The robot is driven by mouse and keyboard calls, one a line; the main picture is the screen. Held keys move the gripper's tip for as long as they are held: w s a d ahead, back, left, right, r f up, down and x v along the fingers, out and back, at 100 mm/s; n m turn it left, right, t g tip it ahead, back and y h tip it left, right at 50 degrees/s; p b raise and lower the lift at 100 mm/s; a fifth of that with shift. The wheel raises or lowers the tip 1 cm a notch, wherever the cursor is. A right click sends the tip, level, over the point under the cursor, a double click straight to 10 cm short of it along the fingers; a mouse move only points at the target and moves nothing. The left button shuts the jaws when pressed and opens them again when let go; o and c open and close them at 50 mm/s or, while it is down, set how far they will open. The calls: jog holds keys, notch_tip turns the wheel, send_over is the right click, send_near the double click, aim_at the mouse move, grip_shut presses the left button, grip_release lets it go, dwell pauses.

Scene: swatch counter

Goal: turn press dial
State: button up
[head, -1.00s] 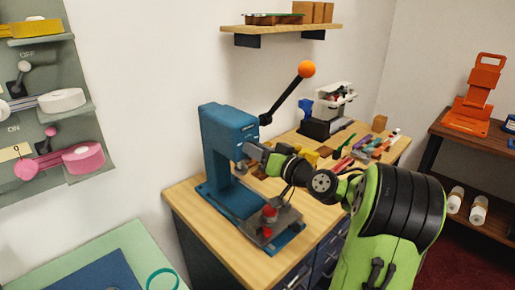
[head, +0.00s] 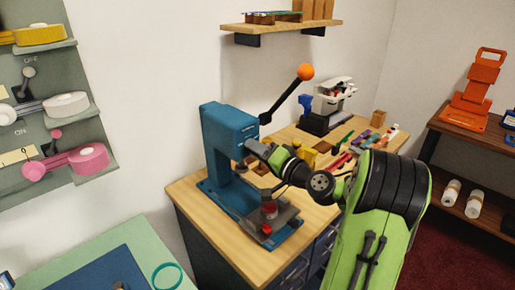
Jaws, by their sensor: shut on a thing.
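The blue press (head: 215,150) stands upright on the wooden counter, with a black lever ending in an orange ball (head: 305,72) that slants up to the right. My gripper (head: 254,148) reaches in from the right and is shut at the front of the press head, on what appears to be the press dial. The dial itself is hidden by the gripper, so I cannot tell its angle. Below the gripper, a red piece (head: 268,208) sits on the grey plate of the press base.
A white and black machine (head: 330,105) and several coloured swatches (head: 352,150) are farther back on the counter. A green table with a blue mat (head: 95,275) is at the lower left. An orange stand (head: 480,90) is on the right shelf.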

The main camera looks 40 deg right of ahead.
dwell(0.4)
jog(key=o, duration=1.1)
jog(key=shift+c, duration=0.2)
jog(key=s+d, duration=0.2)
jog(key=s, duration=1.3)
jog(key=shift+s, duration=0.3)
jog(key=shift+d, duration=0.1)
